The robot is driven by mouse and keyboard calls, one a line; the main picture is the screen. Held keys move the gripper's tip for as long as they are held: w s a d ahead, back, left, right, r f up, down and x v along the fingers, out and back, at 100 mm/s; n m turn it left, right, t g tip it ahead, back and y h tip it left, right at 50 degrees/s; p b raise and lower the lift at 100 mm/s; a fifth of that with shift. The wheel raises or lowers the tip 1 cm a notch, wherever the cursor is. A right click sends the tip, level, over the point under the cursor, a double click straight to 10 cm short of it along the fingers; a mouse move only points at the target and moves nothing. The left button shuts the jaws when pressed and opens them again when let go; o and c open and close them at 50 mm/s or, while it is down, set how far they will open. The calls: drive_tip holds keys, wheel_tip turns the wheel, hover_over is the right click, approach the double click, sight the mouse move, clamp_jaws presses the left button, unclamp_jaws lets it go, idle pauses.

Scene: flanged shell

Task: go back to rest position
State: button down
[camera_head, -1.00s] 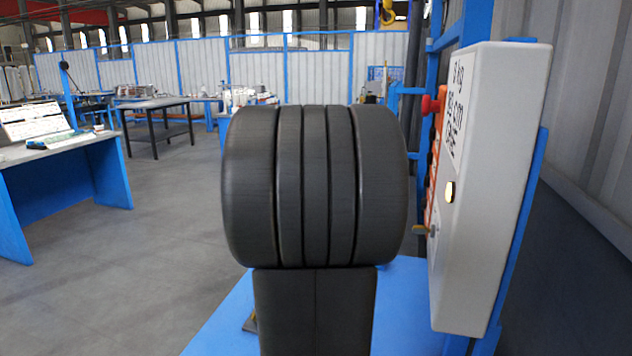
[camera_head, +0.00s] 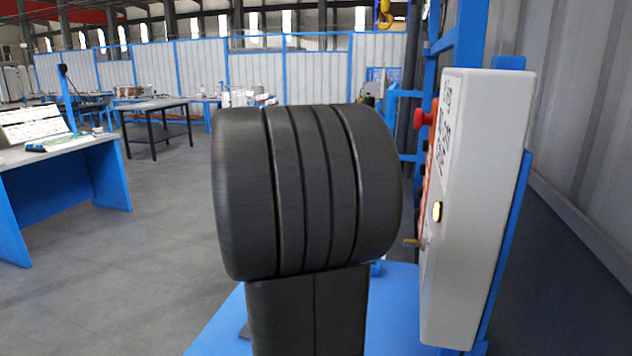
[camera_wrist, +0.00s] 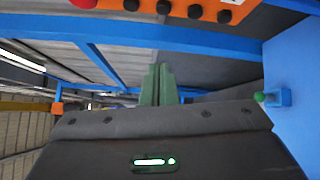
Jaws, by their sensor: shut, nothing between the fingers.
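My gripper (camera_wrist: 158,84) shows in the wrist view, with its two green fingers together in the middle and nothing visible between them. Its dark body with a lit green strip fills the bottom of that view. In the head view my dark arm stands in the middle and hides what is behind it; the gripper itself cannot be made out there. An orange panel (camera_wrist: 178,10) with several black buttons runs along the top of the wrist view, apart from the fingers.
A blue bench (camera_head: 65,180) and a dark table (camera_head: 155,106) stand at left. Grey floor between is clear.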

drive_tip(key=w+d+n+y+p, duration=0.1)
drive_tip(key=w+d+n+p, duration=0.2)
drive_tip(key=d+n+p, duration=0.4)
drive_tip(key=shift+w+d+n+g+p, duration=0.2)
drive_tip(key=shift+w+n+g+p, duration=0.15)
drive_tip(key=shift+n+p, duration=0.25)
